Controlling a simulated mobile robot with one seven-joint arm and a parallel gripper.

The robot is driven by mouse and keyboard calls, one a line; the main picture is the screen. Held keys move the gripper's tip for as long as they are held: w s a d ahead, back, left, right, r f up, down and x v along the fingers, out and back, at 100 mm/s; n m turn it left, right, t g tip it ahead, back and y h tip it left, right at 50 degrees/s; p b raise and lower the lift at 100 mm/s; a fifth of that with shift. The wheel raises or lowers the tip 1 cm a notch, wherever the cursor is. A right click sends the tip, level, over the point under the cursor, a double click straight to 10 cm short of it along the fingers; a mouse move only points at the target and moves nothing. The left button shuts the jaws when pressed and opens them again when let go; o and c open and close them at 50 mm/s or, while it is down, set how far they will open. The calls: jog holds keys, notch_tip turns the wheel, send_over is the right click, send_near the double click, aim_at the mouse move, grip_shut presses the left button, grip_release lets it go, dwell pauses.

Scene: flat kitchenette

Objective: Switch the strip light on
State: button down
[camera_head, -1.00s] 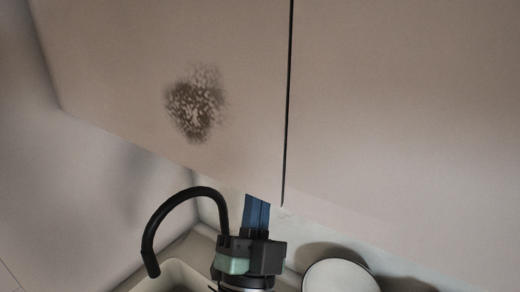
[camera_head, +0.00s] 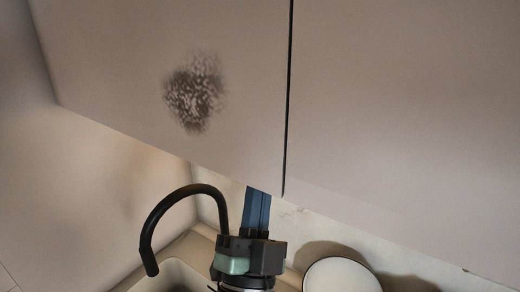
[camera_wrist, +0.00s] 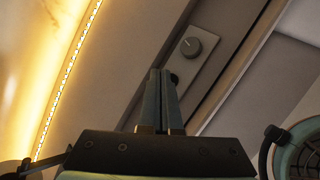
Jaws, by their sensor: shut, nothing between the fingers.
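The strip light (camera_wrist: 69,75) glows warm yellow along the left side of the wrist view. A round grey knob (camera_wrist: 191,46) with a pointer mark sits on a pale rectangular plate (camera_wrist: 207,62) under the cabinet. My gripper (camera_wrist: 163,76) is shut and empty, its fingertips just below the knob in the picture; I cannot tell whether they touch it. A small dark round part shows beside the fingertips. In the head view, my gripper (camera_head: 258,192) points up at the cabinet's lower edge, which hides the knob and strip.
Wall cabinets (camera_head: 400,100) fill the upper head view, with a dark smudge (camera_head: 194,93) on the left door. A black curved faucet (camera_head: 168,203) stands close left of my gripper, over a sink (camera_head: 177,272). A white round dish (camera_head: 340,275) is at lower right.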

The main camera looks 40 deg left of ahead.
notch_tip(320, 180, down, 6)
jog(key=b, duration=0.6)
jog(key=shift+b, duration=0.3)
dwell(0.4)
